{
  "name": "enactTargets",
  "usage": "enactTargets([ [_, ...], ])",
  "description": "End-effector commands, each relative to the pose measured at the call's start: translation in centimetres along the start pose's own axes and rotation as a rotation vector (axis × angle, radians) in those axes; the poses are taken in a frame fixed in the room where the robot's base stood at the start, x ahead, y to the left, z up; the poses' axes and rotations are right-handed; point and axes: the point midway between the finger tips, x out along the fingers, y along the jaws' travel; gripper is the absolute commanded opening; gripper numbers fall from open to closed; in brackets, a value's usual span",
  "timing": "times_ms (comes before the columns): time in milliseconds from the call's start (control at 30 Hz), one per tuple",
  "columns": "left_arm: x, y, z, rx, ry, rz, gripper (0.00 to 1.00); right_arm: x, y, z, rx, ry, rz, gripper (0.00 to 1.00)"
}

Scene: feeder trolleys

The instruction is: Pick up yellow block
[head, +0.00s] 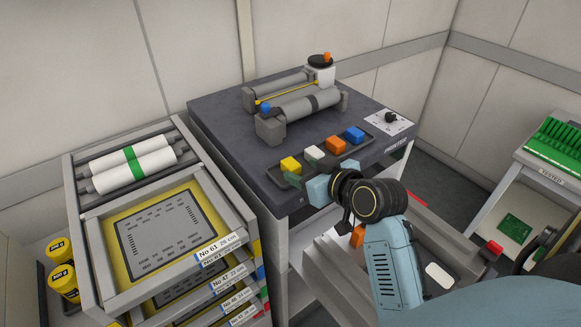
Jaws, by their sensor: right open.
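The yellow block (290,165) sits at the left end of a dark narrow tray (275,176) on the front edge of the printer table. A white block, an orange block and a blue block stand to its right in the same tray. My right gripper (294,181) is at the tray's front edge, just below the yellow block in the picture. It is open, and its fingers point toward the yellow block. Its wrist hides part of the tray's front. I cannot tell whether the fingers touch the block. My left gripper is not in view.
The grey printer table (222,128) carries a roller unit (305,107) behind the tray and a knob panel (390,121) at the right. A rack of framed stencils (160,235) stands close on the left. A table with green boards (556,141) is at the far right.

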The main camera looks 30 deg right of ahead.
Motion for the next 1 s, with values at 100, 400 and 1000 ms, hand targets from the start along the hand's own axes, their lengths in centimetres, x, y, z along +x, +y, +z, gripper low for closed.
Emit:
enactTargets([
  [100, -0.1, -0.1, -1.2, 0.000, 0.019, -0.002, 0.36, 0.6, 0.0, -0.1, 0.001, 0.001, 0.000, 0.55],
  [400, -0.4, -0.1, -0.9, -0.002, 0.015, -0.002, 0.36, 4.5, 0.0, -0.1, 0.002, 0.002, 0.000, 0.55],
  [1000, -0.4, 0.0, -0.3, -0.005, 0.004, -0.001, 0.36, 5.4, 0.0, 0.0, 0.000, 0.001, 0.000, 0.23],
])
